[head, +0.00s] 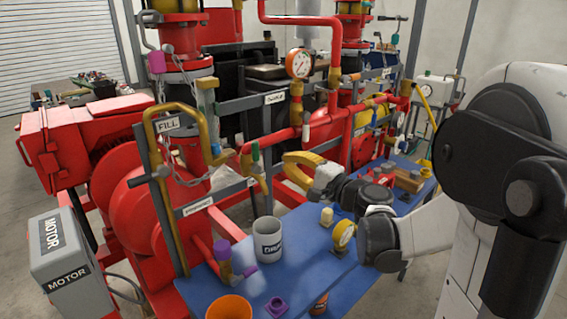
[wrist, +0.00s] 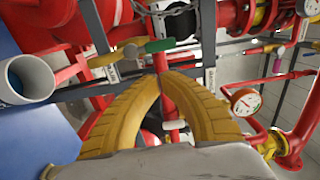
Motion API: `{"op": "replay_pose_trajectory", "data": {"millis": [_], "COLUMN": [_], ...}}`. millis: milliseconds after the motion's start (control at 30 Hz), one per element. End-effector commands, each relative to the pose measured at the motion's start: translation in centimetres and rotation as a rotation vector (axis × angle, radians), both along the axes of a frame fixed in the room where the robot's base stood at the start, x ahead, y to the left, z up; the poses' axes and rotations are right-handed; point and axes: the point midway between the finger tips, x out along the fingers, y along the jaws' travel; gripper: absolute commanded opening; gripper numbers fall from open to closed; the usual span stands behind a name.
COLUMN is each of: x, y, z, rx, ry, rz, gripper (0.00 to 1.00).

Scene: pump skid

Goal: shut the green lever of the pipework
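The green lever (wrist: 160,45) shows in the wrist view as a short green bar, just beyond my fingertips and near the top of a red pipe. In the head view a small green handle (head: 255,151) stands upright at a brass valve in the pipework. My gripper (head: 287,162) has yellow curved fingers and is just right of that handle. In the wrist view the gripper (wrist: 160,78) has its fingertips drawn close together, with nothing seen held. The tips look apart from the lever, though the exact gap is hard to judge.
A blue table (head: 300,265) stands below, with a white mug (head: 268,240), an orange cup (head: 229,307) and purple parts (head: 276,306). A pressure gauge (head: 299,63) and red pipes (head: 305,20) rise behind.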

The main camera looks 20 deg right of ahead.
Motion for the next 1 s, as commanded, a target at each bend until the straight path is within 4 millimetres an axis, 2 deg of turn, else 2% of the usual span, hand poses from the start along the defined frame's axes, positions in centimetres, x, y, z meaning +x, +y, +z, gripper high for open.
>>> {"op": "replay_pose_trajectory", "data": {"millis": [1000], "x": [6.8], "y": [2.4], "z": [0.0], "rx": [-0.003], "ry": [0.001], "rz": [0.003], "gripper": [0.00]}}
